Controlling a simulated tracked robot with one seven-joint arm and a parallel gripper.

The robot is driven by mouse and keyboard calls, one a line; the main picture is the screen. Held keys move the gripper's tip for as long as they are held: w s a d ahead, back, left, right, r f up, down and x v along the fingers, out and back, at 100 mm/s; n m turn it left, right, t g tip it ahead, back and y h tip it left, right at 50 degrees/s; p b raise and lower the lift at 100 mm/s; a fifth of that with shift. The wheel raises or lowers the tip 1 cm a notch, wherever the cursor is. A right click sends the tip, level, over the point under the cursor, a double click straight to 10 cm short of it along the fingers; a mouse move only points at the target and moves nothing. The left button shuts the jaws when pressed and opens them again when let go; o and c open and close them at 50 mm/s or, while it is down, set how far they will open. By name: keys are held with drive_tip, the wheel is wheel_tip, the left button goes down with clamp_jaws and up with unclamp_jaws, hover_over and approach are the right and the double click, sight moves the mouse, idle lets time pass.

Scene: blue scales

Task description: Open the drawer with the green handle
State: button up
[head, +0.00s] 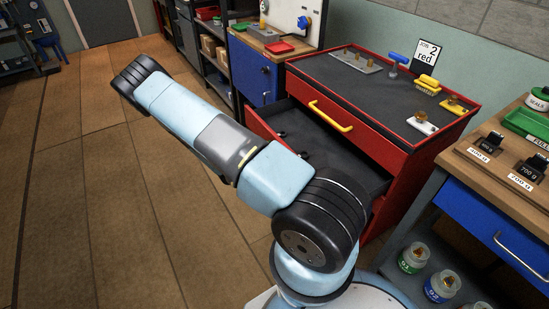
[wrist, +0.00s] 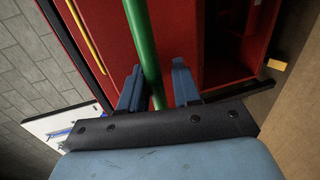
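A green handle (wrist: 141,38) runs along a red drawer front in the wrist view. My gripper (wrist: 156,68) has its two blue-grey fingers apart, one on each side of the handle. A gap shows between the handle and the right finger; the left finger is close to it, and I cannot tell if it touches. In the head view the red cabinet (head: 420,160) has a yellow handle (head: 331,117) on its top drawer; a drawer (head: 345,176) below stands pulled out. My arm hides part of it. The green handle and my gripper do not show there.
A bench with a blue drawer (head: 500,235) and jars beneath stands close at the right. A blue cabinet (head: 256,76) is behind. The wooden floor (head: 100,210) at left is clear.

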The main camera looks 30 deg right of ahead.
drive_tip(key=shift+o, duration=0.9)
drive_tip(key=shift+r, duration=0.1)
drive_tip(key=shift+w+a, duration=0.1)
drive_tip(key=v, duration=1.3)
drive_tip(key=shift+a, duration=0.3)
